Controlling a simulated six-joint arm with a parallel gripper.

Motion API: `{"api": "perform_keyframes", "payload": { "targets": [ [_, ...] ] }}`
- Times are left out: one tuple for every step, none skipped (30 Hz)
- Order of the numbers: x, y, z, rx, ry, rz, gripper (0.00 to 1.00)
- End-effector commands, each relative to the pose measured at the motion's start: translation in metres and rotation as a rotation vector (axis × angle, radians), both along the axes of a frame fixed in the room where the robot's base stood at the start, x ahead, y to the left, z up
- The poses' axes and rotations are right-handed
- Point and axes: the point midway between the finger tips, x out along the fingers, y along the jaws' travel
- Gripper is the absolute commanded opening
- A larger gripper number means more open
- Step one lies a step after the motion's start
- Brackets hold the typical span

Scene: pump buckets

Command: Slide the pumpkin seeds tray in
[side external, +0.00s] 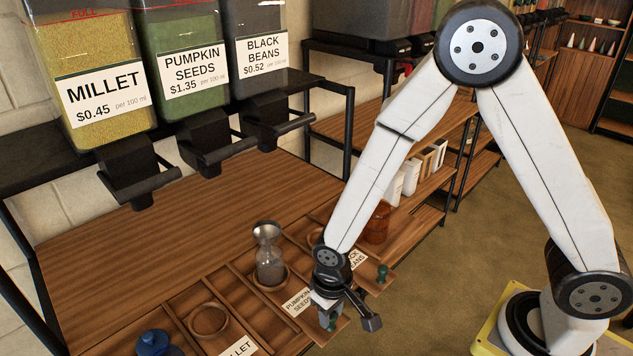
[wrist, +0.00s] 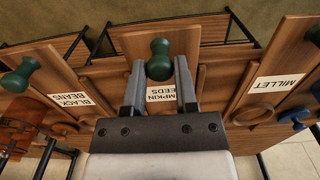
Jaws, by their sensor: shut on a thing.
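The pumpkin seeds tray (side external: 277,306) is a wooden tray in the bench, with a white label (side external: 297,300). Its front board (wrist: 195,40) has a green knob (wrist: 159,60) in the wrist view. My gripper (wrist: 160,72) is shut on this knob, one finger on each side. In the side view my gripper (side external: 332,312) is at the tray's front end and partly covers the knob. A clear jar (side external: 269,262) with a funnel-like top stands upright in the tray's wooden ring. The jar cannot be made out in the wrist view.
The black beans tray (wrist: 35,75) and the millet tray (wrist: 270,60) lie on either side. The black beans knob (side external: 383,273) is close to my gripper. Dispensers with black spouts (side external: 210,145) hang above the bench.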

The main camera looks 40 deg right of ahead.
Motion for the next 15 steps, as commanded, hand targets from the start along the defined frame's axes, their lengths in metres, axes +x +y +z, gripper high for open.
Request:
{"api": "perform_keyframes", "payload": {
  "targets": [
    [0.003,0.0,0.0,0.0,-0.001,-0.001,0.03],
    [0.004,0.0,0.0,0.0,-0.001,-0.001,0.03],
    [0.006,0.0,0.0,0.0,-0.001,-0.001,0.03],
    [0.007,0.0,0.0,0.0,-0.001,-0.001,0.03],
    [0.009,0.0,0.0,0.0,-0.001,-0.001,0.03],
    [0.011,0.0,0.0,0.001,-0.002,-0.001,0.03],
    [0.012,0.0,0.0,0.001,-0.002,-0.001,0.03],
    [0.014,0.0,0.0,0.001,-0.002,-0.002,0.03],
    [0.016,0.0,0.0,0.0,-0.001,-0.002,0.03],
    [0.017,0.0,0.0,0.0,-0.001,-0.002,0.03],
    [0.019,0.0,0.0,0.001,-0.001,-0.002,0.03],
    [0.021,0.0,0.0,0.001,-0.002,-0.002,0.03],
    [0.023,0.0,0.0,0.001,-0.002,-0.002,0.03],
    [0.024,0.0,0.0,0.001,-0.002,-0.002,0.03],
    [0.026,0.0,0.0,0.001,-0.002,-0.002,0.03]
  ]
}}
